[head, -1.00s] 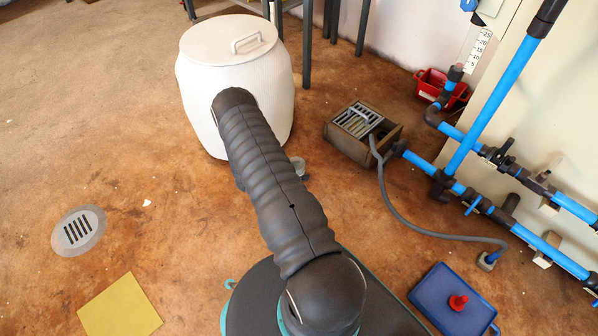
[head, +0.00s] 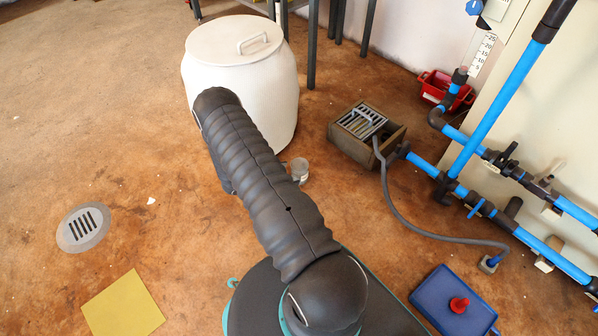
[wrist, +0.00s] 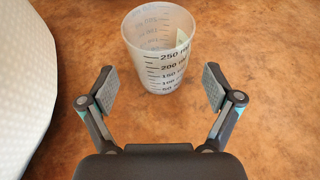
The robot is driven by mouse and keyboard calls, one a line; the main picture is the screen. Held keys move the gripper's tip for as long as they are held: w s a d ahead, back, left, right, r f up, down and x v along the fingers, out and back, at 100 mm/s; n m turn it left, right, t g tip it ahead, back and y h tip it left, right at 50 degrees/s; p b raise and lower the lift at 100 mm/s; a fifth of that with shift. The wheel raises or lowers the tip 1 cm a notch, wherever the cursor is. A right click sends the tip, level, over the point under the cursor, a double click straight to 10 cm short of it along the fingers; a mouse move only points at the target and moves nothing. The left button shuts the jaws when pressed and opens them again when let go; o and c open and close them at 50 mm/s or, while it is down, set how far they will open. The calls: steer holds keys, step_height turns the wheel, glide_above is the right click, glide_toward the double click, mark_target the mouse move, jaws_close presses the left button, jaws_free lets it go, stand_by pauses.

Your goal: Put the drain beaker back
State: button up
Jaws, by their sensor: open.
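The drain beaker (wrist: 160,62) is a clear, graduated plastic cup standing upright on the brown floor. In the wrist view it is just beyond my gripper (wrist: 160,88), centred between the two open fingers and not gripped. Something pale shows inside it, but I cannot tell what. In the head view the beaker (head: 299,171) is small, partly beside my arm, close to the right of the white barrel. My gripper is hidden behind my arm in the head view.
The white lidded barrel (head: 240,75) stands left of the beaker; its side (wrist: 22,80) fills the wrist view's left. A grated box (head: 366,135) with a grey hose stands to the right. A blue tray (head: 452,302), yellow mat (head: 122,303) and floor drain (head: 83,227) lie nearer.

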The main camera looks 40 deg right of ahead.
steer(key=v, duration=0.5)
steer(key=shift+a+r, duration=0.25)
steer(key=shift+a, duration=0.05)
steer(key=s+a+r+m+y, duration=0.1)
steer(key=a+r+m+y, duration=0.15)
steer(key=r, duration=0.85)
steer(key=s+a+r+m+y, duration=0.1)
steer(key=a+r+m, duration=0.25)
steer(key=r, duration=0.75)
steer(key=s+a+r+m+y, duration=0.15)
steer(key=r+m, duration=0.25)
steer(key=r, duration=0.6)
steer(key=s+a+r+m+t+y, duration=0.3)
steer(key=s+a+r+t+y, duration=0.1)
steer(key=s+a+r, duration=0.3)
steer(key=s+a+r+m+t+y, duration=0.3)
steer(key=s+a+r, duration=0.4)
steer(key=s+r, duration=0.4)
steer(key=shift+s+t+y, duration=0.5)
steer(key=shift+s+y, duration=0.1)
steer(key=shift+s, duration=0.05)
